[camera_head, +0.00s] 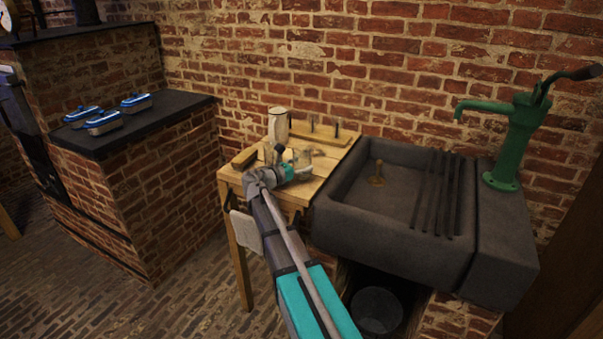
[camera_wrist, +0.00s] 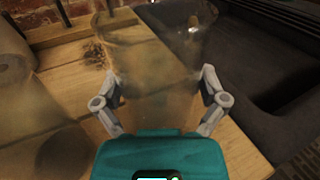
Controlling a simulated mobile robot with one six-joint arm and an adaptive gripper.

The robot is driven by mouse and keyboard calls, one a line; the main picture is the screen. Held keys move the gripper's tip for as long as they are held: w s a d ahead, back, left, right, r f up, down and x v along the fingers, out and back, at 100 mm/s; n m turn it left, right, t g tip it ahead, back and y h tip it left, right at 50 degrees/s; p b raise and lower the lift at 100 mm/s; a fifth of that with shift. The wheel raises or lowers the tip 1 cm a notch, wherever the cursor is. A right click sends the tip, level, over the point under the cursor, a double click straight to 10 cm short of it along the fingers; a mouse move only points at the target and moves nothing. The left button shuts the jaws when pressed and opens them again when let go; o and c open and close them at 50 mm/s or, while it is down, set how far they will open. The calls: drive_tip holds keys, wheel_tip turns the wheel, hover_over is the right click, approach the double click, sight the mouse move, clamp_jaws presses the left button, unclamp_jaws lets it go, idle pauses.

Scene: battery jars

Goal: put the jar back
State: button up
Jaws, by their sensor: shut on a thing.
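A clear, brownish glass jar (camera_wrist: 158,60) is between the two fingers of my gripper (camera_wrist: 161,88) in the wrist view, and the fingers are shut on its sides. In the head view the jar (camera_head: 299,158) is hard to make out at the end of my gripper, over the right part of the small wooden table (camera_head: 318,181). Whether its base touches the table cannot be told. A wooden rack (camera_head: 325,137) with several dark upright pegs lies along the back of the table; part of it shows at the top left of the wrist view (camera_wrist: 75,28).
Blue-edged boxes (camera_head: 103,123) sit on the dark counter (camera_head: 165,118).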

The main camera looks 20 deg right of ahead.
drive_tip(key=shift+f+b, duration=0.35)
drive_tip(key=shift+f, duration=0.3)
drive_tip(key=shift+f, duration=0.1)
drive_tip(key=o, duration=1)
drive_tip(key=shift+c, duration=0.2)
drive_tip(key=shift+r, duration=0.25)
drive_tip(key=v, duration=1.2)
drive_tip(key=shift+f, duration=0.15)
